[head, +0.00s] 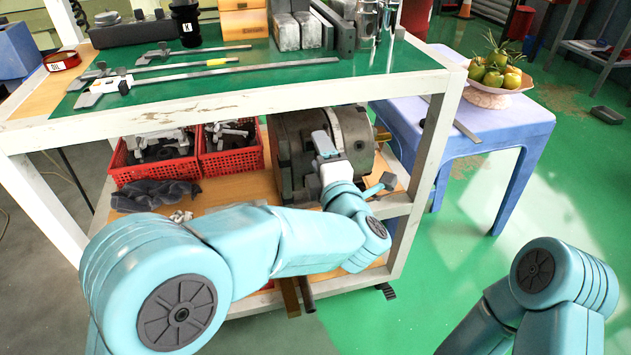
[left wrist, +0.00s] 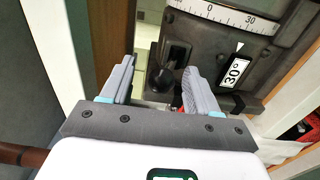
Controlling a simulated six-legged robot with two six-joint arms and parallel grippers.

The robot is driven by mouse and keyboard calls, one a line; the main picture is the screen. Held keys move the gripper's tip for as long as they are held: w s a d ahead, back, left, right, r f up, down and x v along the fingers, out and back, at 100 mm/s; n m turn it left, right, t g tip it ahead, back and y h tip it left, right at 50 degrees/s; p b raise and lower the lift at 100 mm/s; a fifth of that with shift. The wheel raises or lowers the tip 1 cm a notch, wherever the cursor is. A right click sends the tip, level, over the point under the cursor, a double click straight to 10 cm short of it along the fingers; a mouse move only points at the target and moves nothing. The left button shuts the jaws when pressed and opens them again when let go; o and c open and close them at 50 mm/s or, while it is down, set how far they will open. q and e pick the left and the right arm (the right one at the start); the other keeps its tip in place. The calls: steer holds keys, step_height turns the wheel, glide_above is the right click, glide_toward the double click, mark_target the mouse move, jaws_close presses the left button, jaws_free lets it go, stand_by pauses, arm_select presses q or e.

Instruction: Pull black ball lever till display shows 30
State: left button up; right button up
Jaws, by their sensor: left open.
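The grey machine (head: 352,128) stands on the cart's lower shelf. In the left wrist view its black ball lever (left wrist: 160,77) shows as a dark round knob beside a slot. A white display (left wrist: 235,72) to the right reads 30°, below a curved scale (left wrist: 225,14) marked 0 and 30. My left gripper (head: 322,146) is in front of the machine. In the left wrist view my left gripper (left wrist: 159,68) is open, with the knob between its fingers in the picture. A gap shows on both sides; depth to the knob is unclear. My right gripper is out of view.
The green cart top (head: 300,88) overhangs the shelf, and a white post (head: 432,160) stands to the right. Red baskets (head: 150,172) and a dark cloth (head: 155,196) lie left of the machine. A blue table (head: 500,118) with a fruit bowl (head: 490,97) is at right.

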arm_select(q)
steer(key=b+v, duration=0.2)
steer(key=v, duration=0.5)
stand_by(0.5)
